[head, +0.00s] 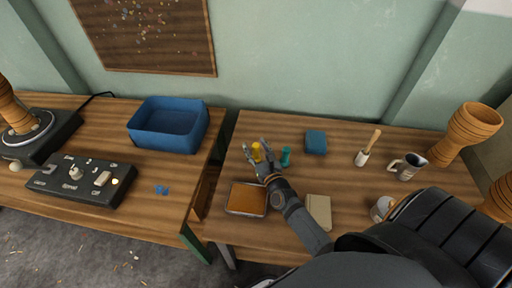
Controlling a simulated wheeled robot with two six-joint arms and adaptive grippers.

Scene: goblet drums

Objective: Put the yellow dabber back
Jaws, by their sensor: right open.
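The yellow dabber (257,151) stands near the left part of the right-hand table. My right gripper (260,159) is open, with its fingers around or just beside the yellow dabber; I cannot tell whether they touch it. A teal dabber (286,157) stands just to the right of the gripper. A shallow tray with an orange-brown inside (246,199) lies in front of the gripper, to the left of my forearm. My left gripper is out of view.
A blue block (316,142), a wooden-handled brush (368,148), a mug (408,167) and a wooden goblet drum (467,132) stand to the right. A beige block (319,211) lies beside my forearm. The left table holds a blue bin (168,143) and a control box (82,179).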

